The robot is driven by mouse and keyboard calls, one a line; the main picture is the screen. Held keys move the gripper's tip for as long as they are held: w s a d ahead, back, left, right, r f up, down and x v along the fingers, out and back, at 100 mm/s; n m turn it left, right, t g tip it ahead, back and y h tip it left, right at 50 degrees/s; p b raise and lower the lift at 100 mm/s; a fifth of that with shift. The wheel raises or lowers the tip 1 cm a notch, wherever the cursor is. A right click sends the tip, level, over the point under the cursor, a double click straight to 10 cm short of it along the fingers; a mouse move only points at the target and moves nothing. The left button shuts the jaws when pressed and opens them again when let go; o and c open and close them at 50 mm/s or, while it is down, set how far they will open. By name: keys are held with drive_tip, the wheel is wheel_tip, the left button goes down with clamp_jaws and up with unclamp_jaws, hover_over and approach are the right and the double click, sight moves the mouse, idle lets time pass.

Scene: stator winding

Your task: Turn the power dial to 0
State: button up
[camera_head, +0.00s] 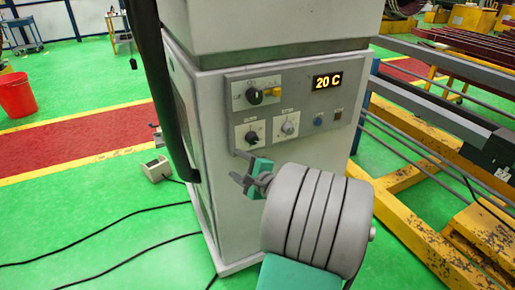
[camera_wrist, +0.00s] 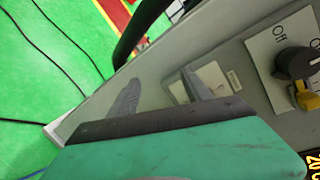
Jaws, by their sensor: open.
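The control panel on the grey machine cabinet carries the dials. A black dial (camera_head: 251,137) sits on a white plate at the lower left of the panel, and a light grey dial (camera_head: 288,128) sits to its right. Their labels are too small to read, so I cannot tell which is the power dial. Above them is a black switch with a yellow handle (camera_head: 254,96); in the wrist view its black knob (camera_wrist: 296,63) has "Off" marks beside it. My gripper (camera_head: 238,166) is open and empty, just below the black dial; its two fingers (camera_wrist: 160,90) show in the wrist view.
A lit display (camera_head: 327,82) reads "20 C". A blue button (camera_head: 318,121) sits below it. Yellow and grey metal frames (camera_head: 400,205) stand at the right. A thick black hose (camera_head: 165,90) runs down the cabinet's left side. Cables lie on the green floor.

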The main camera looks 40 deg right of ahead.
sight(255, 141)
drive_tip(key=s+d+r+m+t+h, duration=0.1)
drive_tip(key=s+d+r+m+h, duration=0.1)
drive_tip(key=s+d+m+h, duration=0.4)
drive_tip(key=w+d, duration=0.1)
drive_tip(key=w, duration=0.2)
drive_tip(key=w+d+y, duration=0.1)
drive_tip(key=w, duration=0.2)
drive_tip(key=w+d+y, duration=0.1)
drive_tip(key=w, duration=0.2)
drive_tip(key=shift+d+t+p, duration=0.3)
drive_tip(key=shift+d+p, duration=0.05)
drive_tip(key=shift+p, duration=0.05)
drive_tip(key=shift+c, duration=0.6)
clamp_jaws()
drive_tip(key=shift+d, duration=0.1)
